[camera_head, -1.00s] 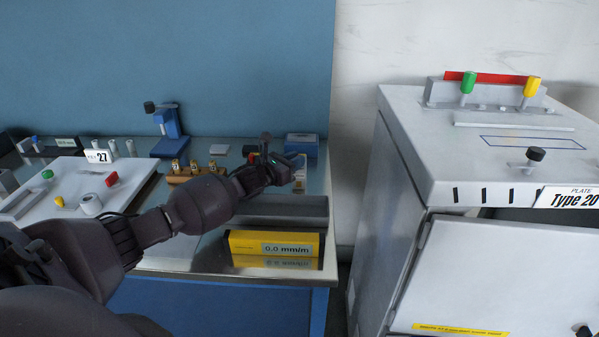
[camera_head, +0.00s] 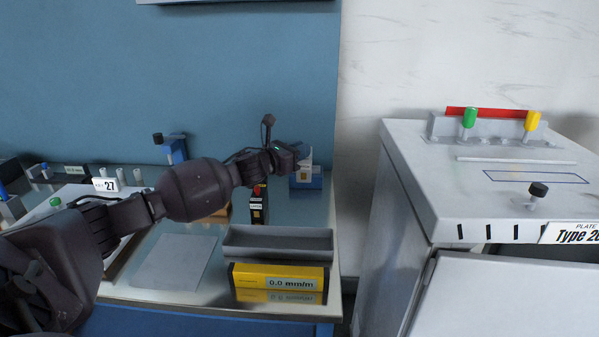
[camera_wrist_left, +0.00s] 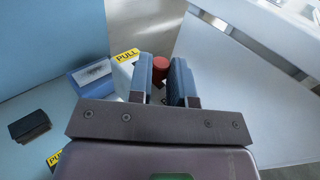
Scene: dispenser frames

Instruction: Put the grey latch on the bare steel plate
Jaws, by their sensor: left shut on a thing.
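My left gripper (camera_head: 298,157) is raised over the back right of the bench. It is shut on a small pale piece with a red part (camera_head: 305,163), mostly hidden by the fingers. In the left wrist view a red round part (camera_wrist_left: 160,66) shows between the two fingers (camera_wrist_left: 163,85). I cannot tell whether the held piece is the grey latch. A flat, bare grey plate (camera_head: 175,262) lies on the bench, left of a grey tray, apart from the gripper. My right gripper is not in view.
The open grey tray (camera_head: 278,252) stands behind a yellow box (camera_head: 250,278). A black block with a red knob (camera_head: 258,205) and a blue box (camera_head: 306,180) stand behind it. A white tray (camera_head: 75,193) lies at left. A grey cabinet (camera_head: 400,210) stands at right.

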